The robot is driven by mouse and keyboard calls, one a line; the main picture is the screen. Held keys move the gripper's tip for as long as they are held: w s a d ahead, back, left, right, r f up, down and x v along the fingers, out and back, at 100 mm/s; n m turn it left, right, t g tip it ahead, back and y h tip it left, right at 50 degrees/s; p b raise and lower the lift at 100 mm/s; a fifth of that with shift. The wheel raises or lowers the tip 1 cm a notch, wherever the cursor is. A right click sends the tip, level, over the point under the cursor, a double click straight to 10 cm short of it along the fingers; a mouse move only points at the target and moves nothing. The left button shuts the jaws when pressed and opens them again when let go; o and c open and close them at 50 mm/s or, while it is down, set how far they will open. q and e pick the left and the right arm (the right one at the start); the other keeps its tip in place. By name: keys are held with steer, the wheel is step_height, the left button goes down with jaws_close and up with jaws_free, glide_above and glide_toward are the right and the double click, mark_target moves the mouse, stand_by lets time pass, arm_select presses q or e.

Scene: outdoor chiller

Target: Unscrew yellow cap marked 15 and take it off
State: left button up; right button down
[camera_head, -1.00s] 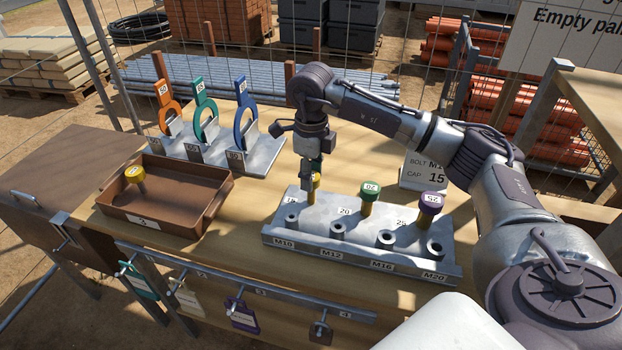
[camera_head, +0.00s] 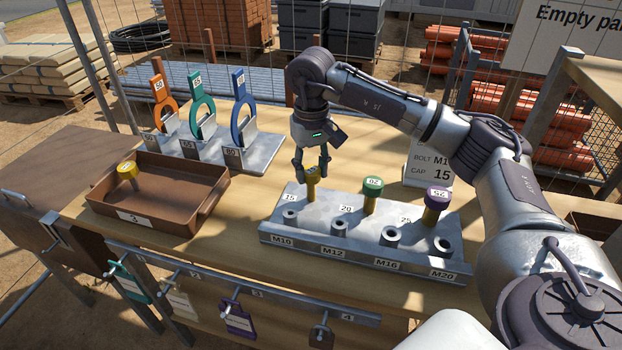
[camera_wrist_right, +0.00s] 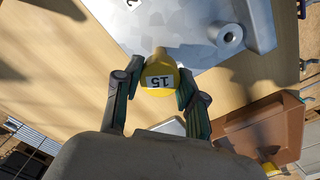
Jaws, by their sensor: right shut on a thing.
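The yellow cap marked 15 (camera_head: 311,175) stands upright on the grey block (camera_head: 275,239), at the block's left end, by the 15 label. In the right wrist view the cap (camera_wrist_right: 158,66) shows its label 15 between the fingers. My right gripper (camera_head: 311,174) points down from above with its fingers on either side of the cap; it also shows in the right wrist view (camera_wrist_right: 160,88). It is shut on the cap. The cap's lower end and its seat are partly hidden. My left gripper is not in view.
A green cap (camera_head: 372,183) and a purple cap (camera_head: 437,196) stand on the same block, to the right. A brown tray (camera_head: 185,222) marked 3 holds another yellow-topped piece (camera_head: 127,170). Coloured ring tools (camera_head: 202,105) stand behind. A sign (camera_head: 426,165) reads cap 15.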

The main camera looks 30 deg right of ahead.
steer(key=n, duration=0.5)
steer(key=shift+n, duration=1)
steer(key=c, duration=0.6)
jaws_free()
steer(key=shift+o, duration=0.5)
